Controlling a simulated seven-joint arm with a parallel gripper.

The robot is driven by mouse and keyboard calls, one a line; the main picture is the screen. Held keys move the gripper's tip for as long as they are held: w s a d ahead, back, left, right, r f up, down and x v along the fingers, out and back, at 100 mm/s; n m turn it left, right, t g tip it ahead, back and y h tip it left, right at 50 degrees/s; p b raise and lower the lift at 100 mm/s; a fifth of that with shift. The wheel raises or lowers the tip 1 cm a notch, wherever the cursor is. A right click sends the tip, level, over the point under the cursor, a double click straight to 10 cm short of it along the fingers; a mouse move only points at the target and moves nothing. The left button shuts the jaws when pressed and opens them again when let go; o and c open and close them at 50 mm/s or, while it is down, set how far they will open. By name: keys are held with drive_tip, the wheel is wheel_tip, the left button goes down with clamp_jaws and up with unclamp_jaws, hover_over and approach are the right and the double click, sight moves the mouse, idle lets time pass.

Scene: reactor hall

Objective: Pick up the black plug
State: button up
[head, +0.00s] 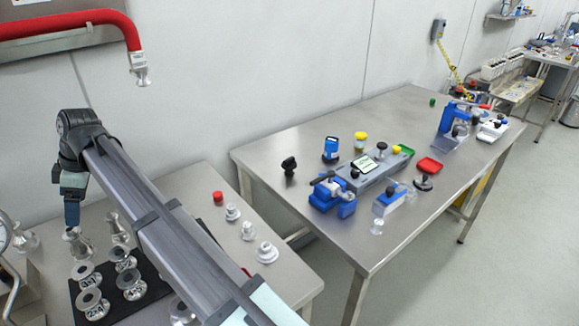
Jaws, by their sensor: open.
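A small black knobbed piece (289,165) stands alone at the left end of the right-hand steel table; it may be the black plug, but I cannot tell for sure. Other black-topped pieces stand on that table, one of them by a red dish (424,182). My gripper (72,226) points down at the far left, over the left bench and far from the black piece. It is open; its fingertips are small and partly merge with a metal fitting below. I see nothing held in it.
The left bench (200,180) holds metal flanged fittings (93,304) on a black mat, white-metal fittings (266,252) and a red cap (218,197). A red hose (70,22) hangs above. Blue devices (332,193) crowd the right table (300,145). A gap separates the tables.

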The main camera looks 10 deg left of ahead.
drive_tip(key=w+d+m, duration=0.2)
drive_tip(key=w+d, duration=0.8)
drive_tip(key=w, duration=0.5)
wheel_tip(320, 180, up, 3)
drive_tip(key=m+t+h, duration=0.2)
drive_tip(key=m+h, duration=0.2)
drive_tip(key=m, duration=2.6)
hover_over(289, 158)
drive_tip(key=f, duration=0.8)
drive_tip(key=shift+s, duration=0.3)
drive_tip(key=shift+w+f, duration=0.2)
drive_tip(key=shift+f, duration=2.65)
